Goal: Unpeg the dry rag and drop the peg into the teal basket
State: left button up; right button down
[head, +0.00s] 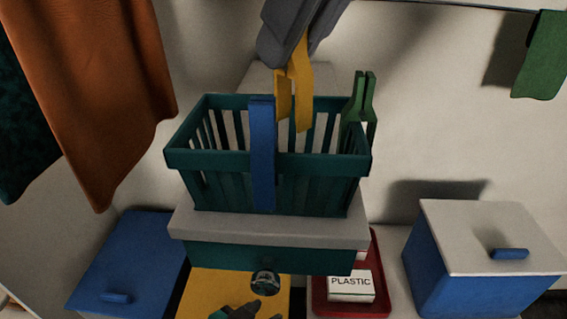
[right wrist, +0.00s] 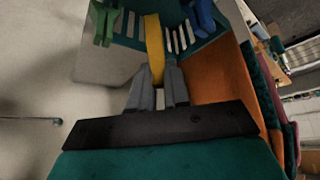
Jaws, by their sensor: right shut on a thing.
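My right gripper (head: 292,62) comes in from the top and is shut on a yellow peg (head: 303,95), held upright. The peg's lower end overlaps the opening of the teal basket (head: 325,160); I cannot tell how deep it reaches. In the right wrist view the yellow peg (right wrist: 154,45) is between the jaws (right wrist: 158,82), over the basket (right wrist: 222,55). An orange cloth (head: 110,90) and a dark teal cloth (head: 25,140) hang at the left. A green cloth (head: 543,60) hangs at the far right. Which rag is dry cannot be told.
A blue peg (head: 262,160) is on the basket's front rim and a green peg (head: 360,97) on its right side. The basket stands on a grey-topped box (head: 270,228). Blue boxes (head: 130,265) (head: 450,270) flank it. A red tray (head: 322,300) holds a "PLASTIC" label.

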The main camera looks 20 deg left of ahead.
jog(key=shift+f+b, duration=0.3)
jog(key=shift+f, duration=0.4)
pick_arm(q)
jog(key=shift+f, duration=0.65)
pick_arm(e)
jog(key=c, duration=1)
grip_release()
pick_arm(q)
jog(key=shift+r, duration=0.15)
notch_tip(320, 180, up, 3)
jog(key=p, duration=0.3)
jog(key=shift+w+r, duration=0.1)
pick_arm(e)
jog(key=v, duration=1.3)
pick_arm(q)
jog(key=shift+d, duration=0.15)
